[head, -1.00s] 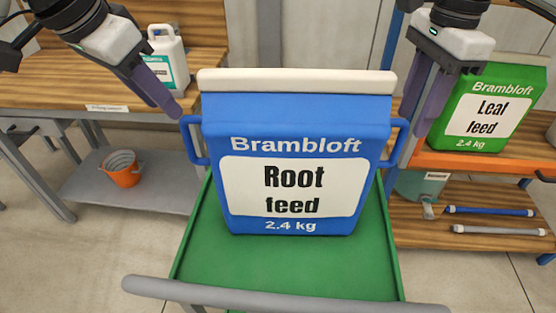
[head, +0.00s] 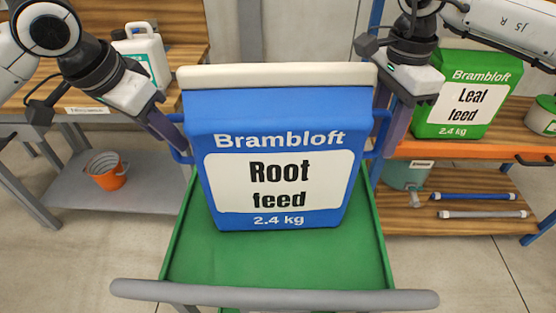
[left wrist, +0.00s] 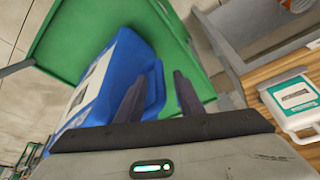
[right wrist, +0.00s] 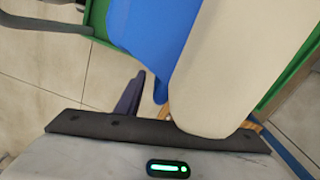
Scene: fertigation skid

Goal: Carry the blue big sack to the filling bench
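The blue big sack (head: 278,112), marked "Brambloft Root feed 2.4 kg", stands upright on a green cart (head: 210,255). It has a cream top band and a blue loop handle on each side. My left gripper (head: 168,132) is at the left handle; in the left wrist view its fingers (left wrist: 158,95) are apart with blue between them. My right gripper (head: 391,118) is at the right handle, fingers seemingly apart. In the right wrist view the cream band hides one finger. Which bench is the filling bench is unclear.
A wooden bench (head: 28,98) at left has an unreadable label, a white jug (head: 143,50) and an orange bucket (head: 106,171) on its lower shelf. An orange-edged bench (head: 440,148) at right holds a green Leaf feed sack (head: 466,95). A grey bar (head: 270,296) crosses the cart's near end.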

